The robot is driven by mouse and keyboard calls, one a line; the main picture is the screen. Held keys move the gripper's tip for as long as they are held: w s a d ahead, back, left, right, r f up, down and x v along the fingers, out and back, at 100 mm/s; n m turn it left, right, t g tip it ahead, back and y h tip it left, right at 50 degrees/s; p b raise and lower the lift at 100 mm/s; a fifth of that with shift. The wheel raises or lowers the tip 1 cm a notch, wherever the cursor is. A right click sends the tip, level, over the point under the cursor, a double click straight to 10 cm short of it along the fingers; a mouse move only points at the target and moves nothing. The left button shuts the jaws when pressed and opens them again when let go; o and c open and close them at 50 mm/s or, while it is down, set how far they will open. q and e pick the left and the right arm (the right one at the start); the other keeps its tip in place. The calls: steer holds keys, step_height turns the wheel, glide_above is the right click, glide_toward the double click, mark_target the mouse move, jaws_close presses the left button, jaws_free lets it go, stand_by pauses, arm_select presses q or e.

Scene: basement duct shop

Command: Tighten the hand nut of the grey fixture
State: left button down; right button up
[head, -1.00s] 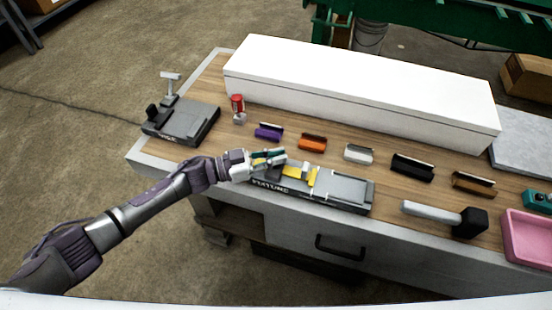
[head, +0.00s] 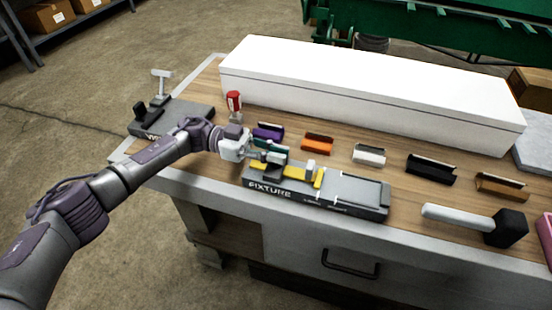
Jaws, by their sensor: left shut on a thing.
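The grey fixture (head: 345,188), lettered "FIXTURE", lies along the front edge of the workbench, with yellow parts (head: 303,177) on its top. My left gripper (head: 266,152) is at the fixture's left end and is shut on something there. The hand nut is hidden or too small to make out behind the fingers, so I cannot tell its angle. My right gripper is not in view.
A long white box (head: 365,95) fills the back of the bench. Purple (head: 268,132), orange (head: 317,143), white (head: 369,154), black (head: 431,169) and brown (head: 502,186) channel pieces stand in front of it. A mallet (head: 470,221) lies right; a vise (head: 175,118) stands left.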

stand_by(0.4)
arm_select(q)
steer(key=c, duration=1.2)
jaws_free()
steer(key=v, duration=1.2)
steer(key=shift+w, duration=0.1)
steer(key=shift+d, duration=0.1)
